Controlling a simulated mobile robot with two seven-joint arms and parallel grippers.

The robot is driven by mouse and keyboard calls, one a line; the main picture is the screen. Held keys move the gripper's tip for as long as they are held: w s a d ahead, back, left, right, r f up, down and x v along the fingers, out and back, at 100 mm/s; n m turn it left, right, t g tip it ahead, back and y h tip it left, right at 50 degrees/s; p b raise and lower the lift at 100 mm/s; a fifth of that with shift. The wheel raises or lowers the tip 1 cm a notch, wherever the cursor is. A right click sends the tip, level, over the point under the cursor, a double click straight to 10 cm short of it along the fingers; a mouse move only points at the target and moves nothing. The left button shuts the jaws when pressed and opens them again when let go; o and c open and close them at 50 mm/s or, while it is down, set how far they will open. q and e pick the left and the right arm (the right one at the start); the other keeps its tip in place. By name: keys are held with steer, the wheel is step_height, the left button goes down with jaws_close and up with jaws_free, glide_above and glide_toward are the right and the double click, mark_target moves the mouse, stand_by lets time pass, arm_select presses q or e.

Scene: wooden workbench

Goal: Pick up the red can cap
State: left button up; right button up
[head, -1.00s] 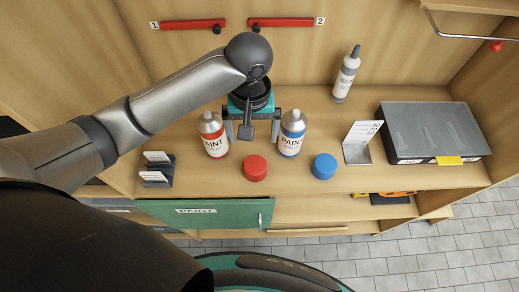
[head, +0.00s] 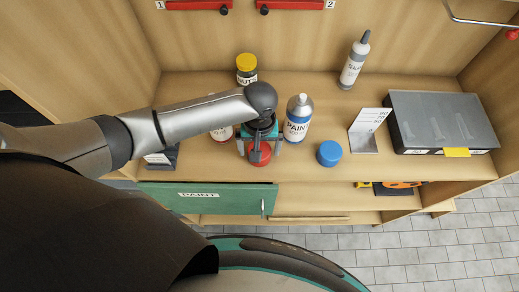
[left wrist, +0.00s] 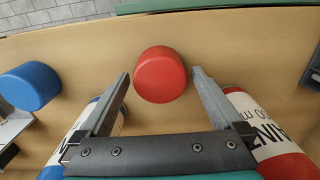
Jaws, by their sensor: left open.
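The red can cap (left wrist: 160,75) stands on the workbench. In the left wrist view it lies between and just beyond the two fingertips of my left gripper (left wrist: 160,78), which is open. In the head view the red cap (head: 259,155) is partly hidden under my left gripper (head: 258,145), which points down over it. The can with a red band (left wrist: 262,125) and the can with a blue band (head: 297,118) stand on either side of the gripper. The blue cap (head: 329,153) sits to the right; it also shows in the left wrist view (left wrist: 30,86). My right gripper is not in view.
A yellow-capped jar (head: 246,68) stands behind my arm. A green drawer front labelled PAINT (head: 200,198) is below the bench edge.

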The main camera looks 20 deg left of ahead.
arm_select(q)
steer(key=shift+f, duration=0.45)
steer(key=c, duration=1.2)
steer(key=shift+o, duration=0.2)
steer(key=shift+r, duration=0.1)
